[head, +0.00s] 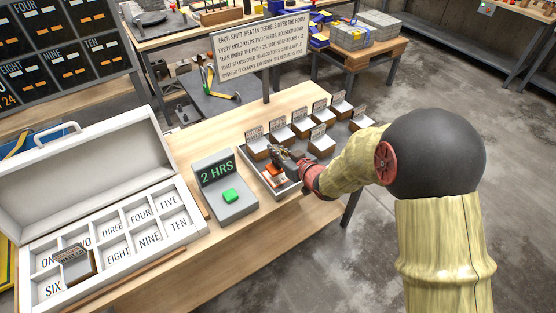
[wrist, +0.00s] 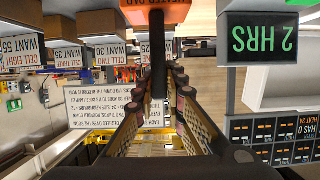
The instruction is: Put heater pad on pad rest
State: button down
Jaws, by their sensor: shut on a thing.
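The orange heater pad (head: 273,171) is at my gripper (head: 283,163) in the head view, partly hidden by the gripper. In the wrist view the orange heater pad (wrist: 155,14) shows at the top edge with an upside-down label, and its upright part runs down between the fingers of my gripper (wrist: 160,85), which are shut on it. A low grey tray (head: 284,191), which looks like the pad rest, lies under and around the pad in the head view. I cannot tell whether the pad touches it.
A grey timer box (head: 232,205) with a green button reads 2 HRS, left of the tray. Several small labelled blocks (head: 320,142) stand behind and right of it. An open white case (head: 120,255) with numbered compartments holds one block at the left. A sign (head: 262,50) stands behind.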

aim_at(273, 169)
jog(key=shift+w+d+f, duration=0.2)
jog(key=shift+w+f, duration=0.25)
jog(key=shift+w, duration=0.05)
jog(key=shift+w+f+b, duration=0.15)
jog(key=shift+f+b, duration=0.6)
jog(key=shift+f, duration=0.8)
jog(key=shift+f, duration=0.15)
jog(key=c, duration=1.8)
grip_release()
jog(key=shift+f, duration=0.15)
jog(key=shift+c, duration=0.2)
